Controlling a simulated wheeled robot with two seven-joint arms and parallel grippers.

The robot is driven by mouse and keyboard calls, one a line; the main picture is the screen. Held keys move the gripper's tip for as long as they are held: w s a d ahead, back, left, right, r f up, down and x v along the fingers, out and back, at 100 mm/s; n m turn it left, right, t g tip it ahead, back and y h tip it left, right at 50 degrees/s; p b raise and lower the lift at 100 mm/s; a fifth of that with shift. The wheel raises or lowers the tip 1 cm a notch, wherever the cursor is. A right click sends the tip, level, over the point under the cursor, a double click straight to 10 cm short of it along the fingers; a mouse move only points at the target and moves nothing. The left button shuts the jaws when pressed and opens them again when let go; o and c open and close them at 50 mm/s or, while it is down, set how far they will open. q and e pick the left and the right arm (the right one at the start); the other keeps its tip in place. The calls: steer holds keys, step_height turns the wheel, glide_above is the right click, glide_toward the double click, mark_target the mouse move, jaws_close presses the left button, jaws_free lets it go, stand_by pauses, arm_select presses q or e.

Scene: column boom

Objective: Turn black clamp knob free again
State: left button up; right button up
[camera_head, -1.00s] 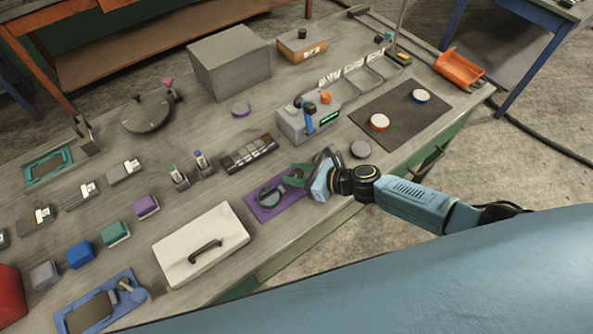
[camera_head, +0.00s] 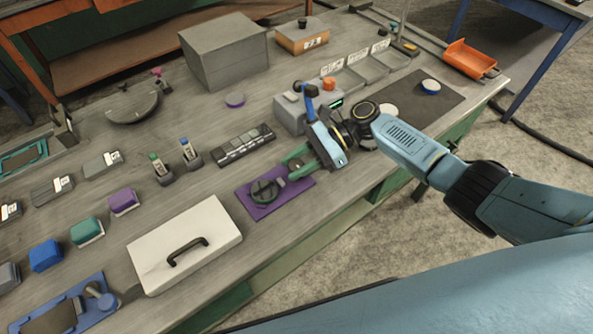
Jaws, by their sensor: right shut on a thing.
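A purple plate (camera_head: 262,211) lies near the front edge of the bench and carries a dark round clamp piece (camera_head: 264,192). My right gripper (camera_head: 287,168) reaches in from the right, with its green fingers low over the plate's upper right part. It is shut on the black clamp knob at the right side of the dark piece. The fingers mostly hide the knob, so its turn angle cannot be told. My left gripper is not in view.
A grey box with a blue lever (camera_head: 291,113) stands close behind my right gripper. A white case (camera_head: 184,243) with a black handle lies left of the purple plate. A black strip of blocks (camera_head: 244,145) lies behind it. An orange tray (camera_head: 470,59) is at the far right.

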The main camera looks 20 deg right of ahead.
steer(key=shift+a+n+g+b, duration=0.1)
steer(key=shift+n+g+b, duration=0.4)
steer(key=shift+g+b, duration=0.1)
steer(key=o, duration=1)
steer(key=shift+c, duration=0.2)
steer(key=b+v, duration=0.1)
steer(key=v, duration=1.2)
steer(key=shift+w+r, duration=0.1)
steer(key=shift+r, duration=0.1)
